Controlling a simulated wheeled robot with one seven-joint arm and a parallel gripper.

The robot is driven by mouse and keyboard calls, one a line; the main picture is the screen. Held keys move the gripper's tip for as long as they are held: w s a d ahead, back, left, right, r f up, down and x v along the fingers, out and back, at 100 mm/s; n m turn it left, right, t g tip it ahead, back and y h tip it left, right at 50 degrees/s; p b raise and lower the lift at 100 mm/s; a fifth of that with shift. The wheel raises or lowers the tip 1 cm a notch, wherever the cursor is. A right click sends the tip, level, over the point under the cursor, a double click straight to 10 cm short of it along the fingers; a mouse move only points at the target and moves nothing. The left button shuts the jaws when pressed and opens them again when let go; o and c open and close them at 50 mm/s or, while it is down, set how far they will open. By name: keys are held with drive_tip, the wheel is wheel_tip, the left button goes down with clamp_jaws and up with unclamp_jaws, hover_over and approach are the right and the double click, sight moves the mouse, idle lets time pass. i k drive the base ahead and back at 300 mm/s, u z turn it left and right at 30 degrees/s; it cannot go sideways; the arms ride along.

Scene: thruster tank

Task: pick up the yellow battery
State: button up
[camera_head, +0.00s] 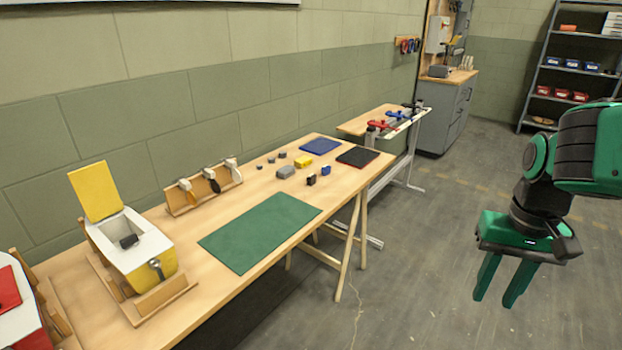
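A small yellow block that looks like the yellow battery (303,161) lies on the wooden table, toward its far end, in front of a blue mat. A grey block (286,172) sits close to its left front side. My gripper (498,282) hangs at the right of the view, over the floor, pointing down. Its two green fingers are apart with nothing between them. It is well to the right of the table and away from the battery.
The wooden table (207,294) holds a green mat (262,231), a blue mat (320,146), a dark red-edged mat (358,156) and small dark and blue blocks. A white box with a raised yellow lid (96,191) stands at left. Open floor lies right of the table.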

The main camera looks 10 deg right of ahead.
sight(305, 161)
drive_tip(key=u, duration=0.15)
drive_tip(key=k, duration=0.15)
drive_tip(key=z, duration=1.05)
drive_tip(key=i, duration=2.25)
drive_tip(key=u, duration=0.55)
